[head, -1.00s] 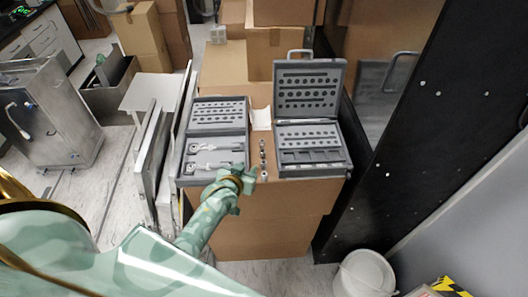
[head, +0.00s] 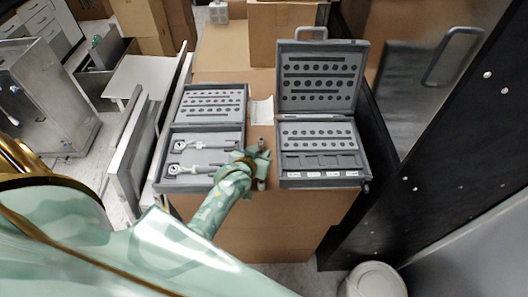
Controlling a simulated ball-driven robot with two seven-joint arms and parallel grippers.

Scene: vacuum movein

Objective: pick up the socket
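Small metallic sockets stand in a short row on the cardboard box top between two grey tool cases. One socket (head: 261,143) shows just beyond my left gripper and another (head: 261,184) just on its near side. My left gripper (head: 260,163) is over the row and hides its middle. I cannot tell whether its fingers are open or hold a socket. My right gripper is not in view.
The open case on the right (head: 320,174) has rows of holes and its lid up. The left case (head: 207,125) holds two ratchet-like tools. Metal panels (head: 128,150) stand at the left, a dark wall at the right, a white bin (head: 374,281) below.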

